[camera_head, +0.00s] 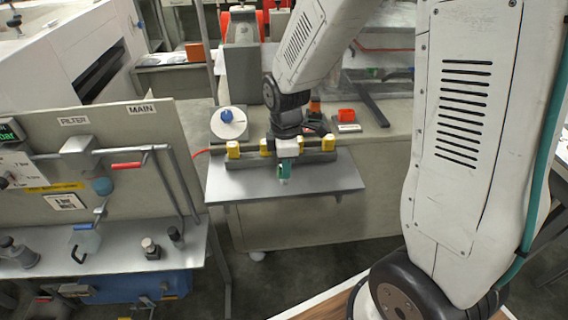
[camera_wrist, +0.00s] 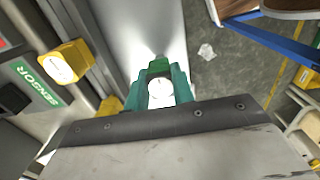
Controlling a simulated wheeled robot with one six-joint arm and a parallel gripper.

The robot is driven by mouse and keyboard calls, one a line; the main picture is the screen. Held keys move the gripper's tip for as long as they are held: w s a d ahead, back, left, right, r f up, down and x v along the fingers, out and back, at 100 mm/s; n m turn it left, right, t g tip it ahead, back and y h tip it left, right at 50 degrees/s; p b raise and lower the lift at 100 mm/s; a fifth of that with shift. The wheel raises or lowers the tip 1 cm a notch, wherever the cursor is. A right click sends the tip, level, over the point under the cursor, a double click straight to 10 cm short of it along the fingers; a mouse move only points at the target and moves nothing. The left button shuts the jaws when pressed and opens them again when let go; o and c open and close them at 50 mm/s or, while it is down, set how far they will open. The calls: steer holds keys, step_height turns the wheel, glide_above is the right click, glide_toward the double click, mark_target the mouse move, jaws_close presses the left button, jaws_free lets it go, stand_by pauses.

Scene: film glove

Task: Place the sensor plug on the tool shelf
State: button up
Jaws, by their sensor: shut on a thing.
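My gripper (camera_head: 284,172) is over the grey metal shelf (camera_head: 325,178) at the front of the bench, with its fingers pointing down. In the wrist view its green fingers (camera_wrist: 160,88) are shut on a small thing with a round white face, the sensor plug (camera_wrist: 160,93). The fingers hide most of the plug, and I cannot tell whether it touches the shelf. The bare shelf surface also shows in the wrist view (camera_wrist: 145,28). A green sign reading SENSOR (camera_wrist: 38,84) is beside a yellow block in that view.
Several yellow blocks, one at the left (camera_head: 233,150) and one at the right (camera_head: 328,142), line a rail behind the shelf. A valve panel (camera_head: 100,150) stands left. Both shelf sides are clear.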

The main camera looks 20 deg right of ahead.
steer(key=shift+f, duration=0.15)
steer(key=o, duration=1)
step_height(320, 180, up, 12)
steer(key=r, duration=0.1)
steer(key=s+d+r+m, duration=0.1)
steer(key=s+r+m, duration=0.2)
steer(key=s+m, duration=0.4)
steer(key=s+d+r+m+t, duration=0.1)
steer(key=s+r+m, duration=0.3)
steer(key=s, duration=1.1)
steer(key=shift+d+m, duration=0.4)
steer(key=shift+m, duration=1.3)
